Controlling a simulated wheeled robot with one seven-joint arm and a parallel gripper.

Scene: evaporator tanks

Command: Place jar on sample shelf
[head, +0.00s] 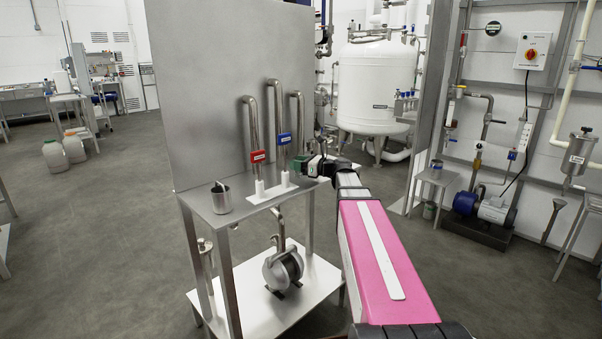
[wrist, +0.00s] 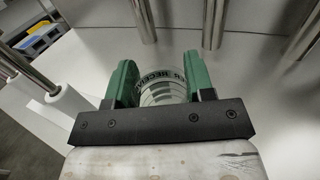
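A clear jar (wrist: 165,90) with dark curved lettering and graduation lines shows between the green fingers of my gripper (wrist: 163,82) in the wrist view. The fingers stand wide apart, one at each side of it, and appear to press on it. Its lower part is hidden by the gripper. In the head view my gripper (head: 302,165) is above the right end of the steel table, just right of the blue-tagged pipe. The jar cannot be made out there. I cannot tell which surface is the sample shelf.
Bent steel pipes (head: 280,120) with red and blue tags end above a white strip (head: 272,194) on the steel table (head: 240,205). A metal cup (head: 221,197) stands at its left. A steel panel (head: 205,80) rises behind. A small table (head: 437,175) is farther right.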

